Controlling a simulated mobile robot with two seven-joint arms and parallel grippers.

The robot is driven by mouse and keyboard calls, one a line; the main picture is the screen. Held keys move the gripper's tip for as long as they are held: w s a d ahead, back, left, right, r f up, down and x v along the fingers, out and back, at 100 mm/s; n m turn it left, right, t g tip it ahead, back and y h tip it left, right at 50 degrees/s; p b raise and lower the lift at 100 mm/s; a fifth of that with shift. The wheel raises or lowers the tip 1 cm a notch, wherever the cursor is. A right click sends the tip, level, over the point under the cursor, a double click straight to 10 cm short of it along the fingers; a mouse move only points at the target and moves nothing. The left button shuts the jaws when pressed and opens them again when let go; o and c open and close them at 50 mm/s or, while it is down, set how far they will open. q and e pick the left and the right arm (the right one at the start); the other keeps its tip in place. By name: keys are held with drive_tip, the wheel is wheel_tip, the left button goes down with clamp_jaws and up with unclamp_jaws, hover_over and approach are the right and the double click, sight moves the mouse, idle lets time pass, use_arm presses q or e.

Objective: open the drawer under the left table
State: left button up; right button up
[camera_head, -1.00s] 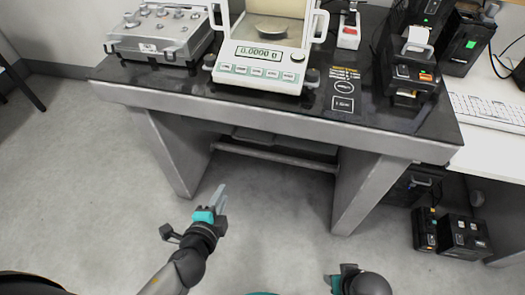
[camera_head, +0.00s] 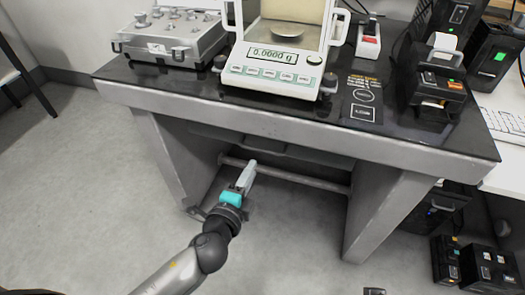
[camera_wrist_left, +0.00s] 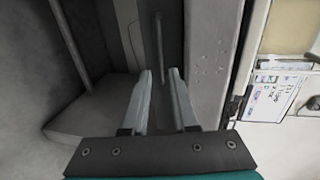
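The left table (camera_head: 300,122) has a dark top and grey apron. Under it the dark drawer (camera_head: 268,147) shows as a narrow front, recessed beneath the apron, and looks shut. In the left wrist view the drawer front (camera_wrist_left: 174,35) is a dark grey panel with a thin bar-like handle (camera_wrist_left: 158,40). My left gripper (camera_head: 251,168) is below the table's front edge, tilted toward the drawer. In the left wrist view its fingers (camera_wrist_left: 160,73) are apart with nothing between them; the handle lies just beyond the tips, lined up with the gap. Only a scrap of my right gripper (camera_head: 375,291) shows at the bottom edge.
A crossbar (camera_head: 310,181) joins the table legs behind my left gripper. A balance (camera_head: 275,70), a weight case (camera_head: 170,45) and a printer (camera_head: 436,85) stand on top. Black boxes (camera_head: 487,268) stand on the floor at right. The floor before the table is clear.

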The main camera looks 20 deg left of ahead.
sight(262, 152)
use_arm(q)
drive_tip(key=b+x, duration=0.2)
drive_tip(key=x, duration=0.6)
drive_tip(key=shift+w+f, duration=0.1)
drive_tip(key=shift+w, duration=0.1)
drive_tip(key=shift+w+f, duration=0.1)
drive_tip(key=shift+w, duration=0.65)
use_arm(e)
drive_tip(key=shift+t, duration=0.5)
drive_tip(key=shift+w+r, duration=0.2)
drive_tip(key=shift+r, duration=2.5)
use_arm(q)
drive_tip(key=shift+c, duration=0.4)
clamp_jaws()
